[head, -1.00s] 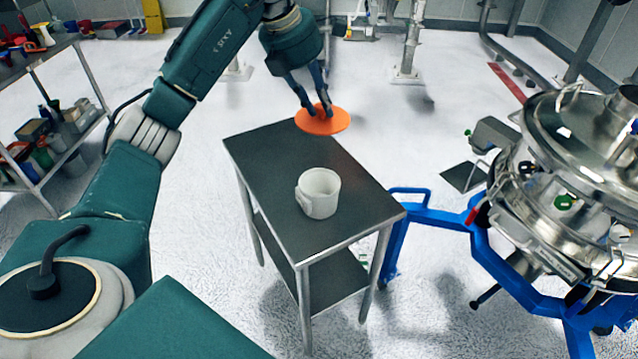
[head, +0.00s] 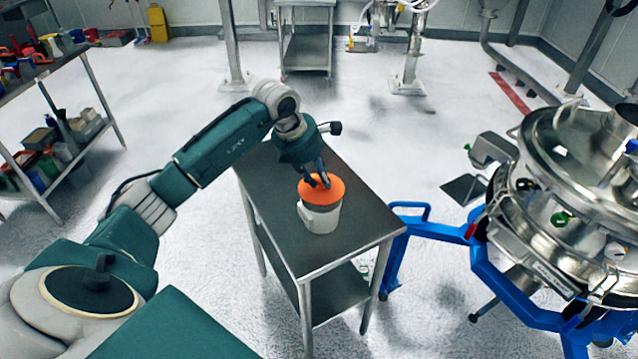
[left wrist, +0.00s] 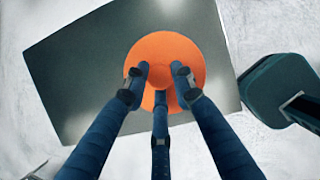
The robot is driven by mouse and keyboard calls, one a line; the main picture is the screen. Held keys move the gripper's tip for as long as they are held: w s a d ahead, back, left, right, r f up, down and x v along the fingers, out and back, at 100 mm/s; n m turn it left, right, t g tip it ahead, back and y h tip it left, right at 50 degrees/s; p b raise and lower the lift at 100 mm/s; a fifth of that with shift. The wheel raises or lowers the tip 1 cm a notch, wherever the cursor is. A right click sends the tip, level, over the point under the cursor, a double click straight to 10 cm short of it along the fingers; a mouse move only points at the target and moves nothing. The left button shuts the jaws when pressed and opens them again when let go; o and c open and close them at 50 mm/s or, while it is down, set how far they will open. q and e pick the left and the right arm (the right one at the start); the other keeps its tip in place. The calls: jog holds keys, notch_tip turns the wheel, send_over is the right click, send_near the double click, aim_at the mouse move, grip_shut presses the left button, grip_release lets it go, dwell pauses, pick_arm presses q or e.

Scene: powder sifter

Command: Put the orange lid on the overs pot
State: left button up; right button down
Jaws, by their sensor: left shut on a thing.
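The orange lid (head: 322,190) is a flat round disc with a small knob. My left gripper (head: 318,182) is shut on it from above. The white overs pot (head: 320,217) stands upright on the dark metal table (head: 276,216), directly under the lid. The lid covers the pot's mouth in the head view; I cannot tell whether it rests fully on the rim or sits slightly above it. In the left wrist view the fingers (left wrist: 161,80) close around the knob of the lid (left wrist: 180,52), and the pot is hidden beneath it. My right gripper is not in view.
A steel sifter (head: 575,190) on a blue wheeled frame (head: 490,270) stands right of the table. A shelf rack (head: 95,90) with containers is at the left. The table top around the pot is clear.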

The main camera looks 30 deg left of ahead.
aim_at(317, 182)
pick_arm(q)
notch_tip(317, 182, down, 3)
jog(key=shift+f+p, duration=0.1)
jog(key=shift+p, duration=0.3)
jog(key=shift+f, duration=0.1)
jog(key=o, duration=0.9)
jog(key=shift+c, duration=0.2)
